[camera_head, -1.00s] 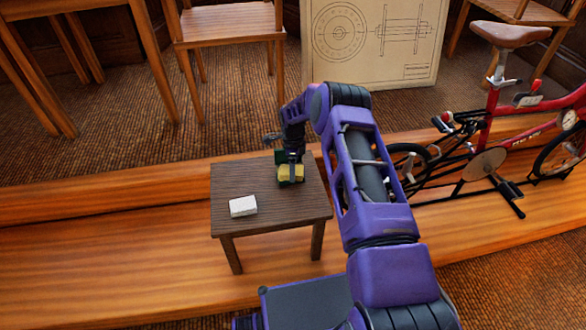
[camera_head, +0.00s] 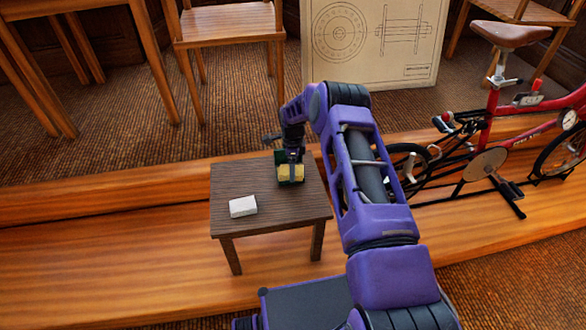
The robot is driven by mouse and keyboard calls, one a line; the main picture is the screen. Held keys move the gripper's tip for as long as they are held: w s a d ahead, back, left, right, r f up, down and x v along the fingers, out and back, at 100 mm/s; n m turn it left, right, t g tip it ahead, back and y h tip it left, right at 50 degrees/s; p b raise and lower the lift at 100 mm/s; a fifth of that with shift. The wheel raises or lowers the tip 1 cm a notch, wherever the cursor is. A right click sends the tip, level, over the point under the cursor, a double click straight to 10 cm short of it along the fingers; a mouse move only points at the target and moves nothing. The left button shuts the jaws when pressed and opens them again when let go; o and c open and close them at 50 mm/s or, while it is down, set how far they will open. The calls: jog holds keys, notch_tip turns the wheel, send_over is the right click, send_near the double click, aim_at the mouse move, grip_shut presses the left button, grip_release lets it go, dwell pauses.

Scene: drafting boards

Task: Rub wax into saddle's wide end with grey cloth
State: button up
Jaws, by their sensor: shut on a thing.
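My gripper (camera_head: 291,172) is over the far right part of the small dark table, well left of the saddle. It is shut on a small yellow and dark green thing (camera_head: 286,174), which its fingers partly cover. I cannot tell whether this thing touches the tabletop. A pale, whitish block-like thing (camera_head: 243,206) lies on the table's near left part; I cannot tell if it is folded cloth. No clearly grey cloth shows.
The small table (camera_head: 270,220) stands on a wooden step (camera_head: 100,250). The red bike (camera_head: 480,150) stands to the right, beyond my arm. Wooden chairs (camera_head: 225,25) and a drawing board (camera_head: 370,45) are behind.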

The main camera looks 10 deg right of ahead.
dwell(0.4)
jog(key=shift+r+p, duration=1.3)
jog(key=shift+r, duration=2.2)
jog(key=shift+s+r, duration=0.1)
jog(key=shift+r, duration=0.05)
jog(key=s+r+n, duration=0.8)
jog(key=s+n, duration=0.2)
jog(key=s+r+n+p, duration=0.1)
jog(key=s+r+n, duration=0.7)
jog(key=s+n, duration=0.3)
jog(key=shift+s+a+r, duration=0.2)
jog(key=shift+s+a, duration=0.05)
jog(key=shift+a, duration=0.1)
jog(key=shift+d, duration=0.1)
